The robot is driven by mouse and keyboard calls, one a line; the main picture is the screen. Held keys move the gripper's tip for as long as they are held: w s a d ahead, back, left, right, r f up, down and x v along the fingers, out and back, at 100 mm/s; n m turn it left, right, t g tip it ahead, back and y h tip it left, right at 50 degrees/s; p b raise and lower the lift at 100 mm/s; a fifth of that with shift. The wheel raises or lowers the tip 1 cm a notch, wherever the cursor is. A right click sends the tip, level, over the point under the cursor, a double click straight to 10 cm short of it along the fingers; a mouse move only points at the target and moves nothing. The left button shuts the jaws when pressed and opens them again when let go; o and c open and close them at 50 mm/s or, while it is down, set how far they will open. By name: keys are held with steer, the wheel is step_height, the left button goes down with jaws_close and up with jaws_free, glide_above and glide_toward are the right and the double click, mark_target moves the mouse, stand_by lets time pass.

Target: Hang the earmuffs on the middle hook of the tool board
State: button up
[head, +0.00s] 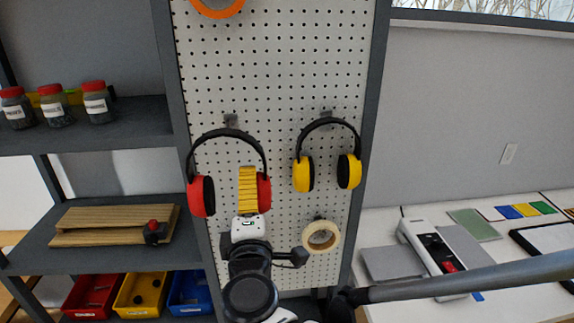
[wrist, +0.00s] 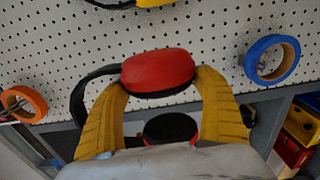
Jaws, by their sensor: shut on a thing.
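The red earmuffs (head: 264,191), with a black headband, are upright in front of the white pegboard tool board (head: 275,75) in the head view. My gripper (head: 248,178) has its yellow fingers at the right cup. In the wrist view the fingers of my gripper (wrist: 160,100) are on both sides of a red cup (wrist: 158,70). A dark hook (head: 231,119) shows just above the top of the headband. I cannot tell whether the band touches or rests on it. A second hook (head: 327,113) carries yellow earmuffs (head: 303,174).
An orange tape roll (head: 218,10) is high on the board, and a cream roll (head: 321,237) is low right. A blue roll (wrist: 272,58) shows in the wrist view. Shelves with jars (head: 98,102) and bins (head: 142,293) stand left; a white table (head: 380,235) stands right.

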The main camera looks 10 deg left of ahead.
steer(key=f+b+x, duration=0.2)
steer(key=x, duration=0.7)
steer(key=shift+w, duration=0.35)
stand_by(0.4)
stand_by(0.6)
steer(key=o, duration=1.2)
steer(key=shift+o, duration=0.2)
